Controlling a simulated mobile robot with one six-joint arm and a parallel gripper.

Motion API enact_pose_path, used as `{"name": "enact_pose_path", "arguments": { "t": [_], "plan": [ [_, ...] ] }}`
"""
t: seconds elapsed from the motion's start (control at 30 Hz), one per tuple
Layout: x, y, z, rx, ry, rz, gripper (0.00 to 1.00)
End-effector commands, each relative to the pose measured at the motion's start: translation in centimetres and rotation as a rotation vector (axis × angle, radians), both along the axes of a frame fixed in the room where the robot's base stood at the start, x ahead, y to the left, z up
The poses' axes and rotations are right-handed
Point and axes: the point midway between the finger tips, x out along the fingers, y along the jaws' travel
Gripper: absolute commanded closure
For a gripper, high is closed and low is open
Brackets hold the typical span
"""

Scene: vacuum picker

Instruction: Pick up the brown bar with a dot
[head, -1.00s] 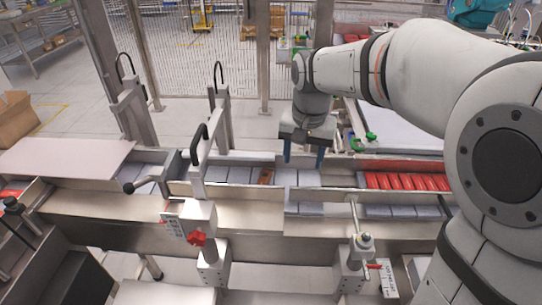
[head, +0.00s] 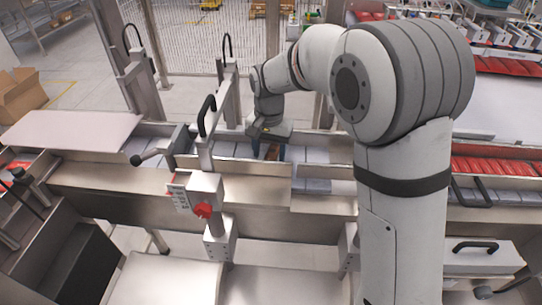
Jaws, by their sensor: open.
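The brown bar (head: 272,153) lies in the long channel among grey-blue bars (head: 235,149). It is partly hidden by my gripper, and a dot on it is too small to tell. One finger shows to the left of the brown bar and one to the right. I cannot tell how far the fingertips are above or beside it, or whether they touch it.
Upright metal posts with black handles (head: 208,115) stand over the channel just left of my gripper. Red bars (head: 490,166) lie in the channel at the right. A pale flat plate (head: 70,130) covers the left end. My arm hides part of the channel's right side.

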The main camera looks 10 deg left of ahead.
Motion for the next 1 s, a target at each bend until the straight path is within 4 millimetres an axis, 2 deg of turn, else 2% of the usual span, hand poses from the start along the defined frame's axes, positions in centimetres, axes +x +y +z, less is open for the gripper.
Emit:
{"name": "enact_pose_path", "arguments": {
  "t": [0.13, 0.37, 0.9, 1.0],
  "plan": [
    [-0.02, -0.03, -1.22, 0.0, 0.0, 0.0, 0.45],
    [-0.02, 0.0, -1.32, 0.001, -0.001, 0.001, 0.45],
    [-0.03, 0.05, -1.29, 0.001, -0.001, 0.002, 0.9],
    [-0.03, 0.06, -1.28, 0.001, -0.001, 0.002, 0.94]
  ]
}}
